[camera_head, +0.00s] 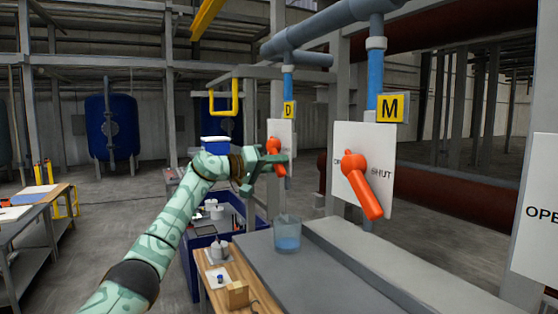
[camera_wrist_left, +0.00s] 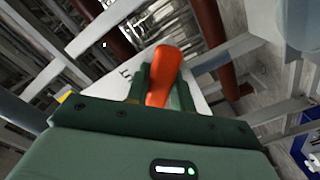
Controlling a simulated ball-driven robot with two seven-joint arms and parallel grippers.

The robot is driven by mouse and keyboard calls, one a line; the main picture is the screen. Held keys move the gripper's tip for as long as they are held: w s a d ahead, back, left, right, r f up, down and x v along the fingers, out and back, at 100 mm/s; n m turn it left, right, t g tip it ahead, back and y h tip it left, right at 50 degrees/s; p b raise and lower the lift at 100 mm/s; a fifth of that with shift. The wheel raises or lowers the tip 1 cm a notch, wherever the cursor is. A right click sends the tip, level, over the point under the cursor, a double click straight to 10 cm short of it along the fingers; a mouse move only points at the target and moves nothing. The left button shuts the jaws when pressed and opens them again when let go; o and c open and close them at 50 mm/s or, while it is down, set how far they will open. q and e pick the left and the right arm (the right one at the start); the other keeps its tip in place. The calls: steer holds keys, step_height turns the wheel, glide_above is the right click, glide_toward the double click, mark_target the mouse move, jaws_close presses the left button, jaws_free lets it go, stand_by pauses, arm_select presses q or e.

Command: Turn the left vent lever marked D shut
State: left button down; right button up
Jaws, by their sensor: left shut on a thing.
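The vent lever marked D is the farther orange-red lever (camera_head: 274,147), on a small white plate under a yellow D tag (camera_head: 289,110). My left gripper (camera_head: 278,160) is at this lever, with its fingers around the lever's arm. In the left wrist view the orange lever (camera_wrist_left: 164,75) sits between the two green fingers (camera_wrist_left: 160,92), which are shut on it. The fingers and wrist hide part of the D lever and its plate lettering. My right gripper is not in view.
A clear cup with blue liquid (camera_head: 287,234) stands on the grey ledge below. A wooden table (camera_head: 232,270) holds small items.

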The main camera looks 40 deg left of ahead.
arm_select(q)
steer(key=shift+r, duration=0.2)
steer(key=c, duration=1.2)
jaws_free()
steer(key=shift+f, duration=0.1)
steer(key=b+v, duration=0.8)
steer(key=v, duration=0.8)
steer(key=shift+s+b, duration=0.2)
steer(key=shift+b, duration=0.2)
steer(key=shift+a, duration=0.1)
